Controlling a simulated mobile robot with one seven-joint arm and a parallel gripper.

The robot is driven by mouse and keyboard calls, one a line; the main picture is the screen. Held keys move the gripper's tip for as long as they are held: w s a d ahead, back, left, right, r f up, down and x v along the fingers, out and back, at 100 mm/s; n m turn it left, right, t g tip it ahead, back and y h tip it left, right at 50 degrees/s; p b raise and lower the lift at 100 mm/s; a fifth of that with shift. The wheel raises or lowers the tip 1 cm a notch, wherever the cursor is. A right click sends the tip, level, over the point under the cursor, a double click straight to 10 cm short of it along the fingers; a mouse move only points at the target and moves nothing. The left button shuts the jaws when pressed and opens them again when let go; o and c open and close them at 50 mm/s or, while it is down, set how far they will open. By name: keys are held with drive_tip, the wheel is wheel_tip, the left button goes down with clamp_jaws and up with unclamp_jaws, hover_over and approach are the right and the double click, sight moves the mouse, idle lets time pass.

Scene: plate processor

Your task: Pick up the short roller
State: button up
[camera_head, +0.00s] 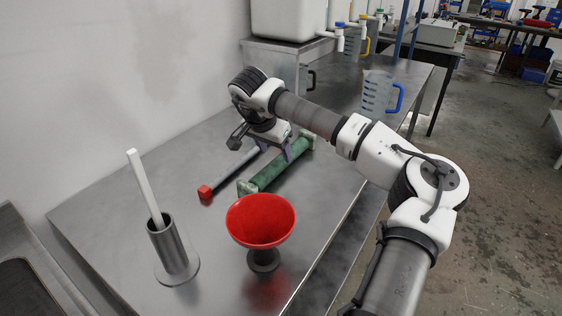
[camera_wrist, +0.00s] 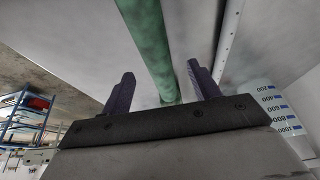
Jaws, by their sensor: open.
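A green roller (camera_head: 272,172) with green end pieces lies on the metal table. A thinner grey bar with a red end (camera_head: 205,192) lies beside it on the left. The frames do not make clear which is the short roller. My gripper (camera_head: 284,156) is open above the far part of the green roller. In the wrist view the green roller (camera_wrist: 148,40) runs between the two purple fingers of my gripper (camera_wrist: 160,72), and nothing is clamped. A pale bar with holes (camera_wrist: 228,40) runs to the right of the fingers. My gripper partly hides the grey bar's far end in the head view.
A red funnel (camera_head: 260,220) stands on a dark base near the front edge. A metal holder (camera_head: 173,252) with a white rod (camera_head: 146,185) stands at left. Measuring jugs (camera_head: 375,95) and a white tank (camera_head: 287,18) are at the back. The table's left middle is clear.

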sight(279, 158)
drive_tip(key=p+x, duration=0.1)
drive_tip(key=x, duration=0.4)
drive_tip(key=shift+d+f+p, duration=0.1)
drive_tip(key=shift+d+p, duration=0.1)
drive_tip(key=shift+p, duration=0.15)
clamp_jaws()
